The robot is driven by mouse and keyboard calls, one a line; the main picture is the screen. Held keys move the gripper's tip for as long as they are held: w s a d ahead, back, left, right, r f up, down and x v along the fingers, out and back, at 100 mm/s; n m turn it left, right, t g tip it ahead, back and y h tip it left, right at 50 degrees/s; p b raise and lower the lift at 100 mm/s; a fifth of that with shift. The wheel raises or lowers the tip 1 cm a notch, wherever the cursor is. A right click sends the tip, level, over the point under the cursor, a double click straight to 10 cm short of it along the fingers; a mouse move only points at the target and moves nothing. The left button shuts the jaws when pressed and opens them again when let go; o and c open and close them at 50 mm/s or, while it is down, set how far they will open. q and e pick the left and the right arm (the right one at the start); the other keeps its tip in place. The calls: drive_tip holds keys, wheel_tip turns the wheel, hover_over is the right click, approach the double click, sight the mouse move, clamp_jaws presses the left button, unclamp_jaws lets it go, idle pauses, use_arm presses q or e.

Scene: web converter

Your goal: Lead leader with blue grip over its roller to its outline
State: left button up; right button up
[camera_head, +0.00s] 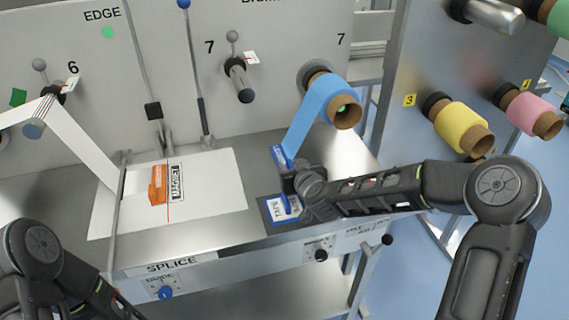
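A light-blue web (303,125) comes off a roll on a brown core and runs down over a roller (320,78) marked 7. At its lower end is a darker blue piece with white lettering (279,155), which looks like the blue grip. My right gripper (289,193) is at the right of the splice table, in front of that piece. Its fingers are mostly hidden, so I cannot tell whether they hold anything. A blue patch with a white label (275,212) lies just below it; part is covered. My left arm shows at lower left; its gripper is out of view.
A white sheet (220,195) on the splice table carries an orange tool (157,184) and a labelled outline (177,183). A white web (85,150) runs over the left roller. Another roller (238,75) stands mid-panel. Yellow (461,124) and pink (530,112) rolls hang right.

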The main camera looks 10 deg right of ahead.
clamp_jaws()
idle(0.3)
drive_tip(key=shift+r, duration=0.1)
wheel_tip(320, 180, up, 10)
drive_tip(key=shift+f+p, duration=0.1)
drive_tip(key=shift+p, duration=0.2)
idle(0.4)
idle(0.5)
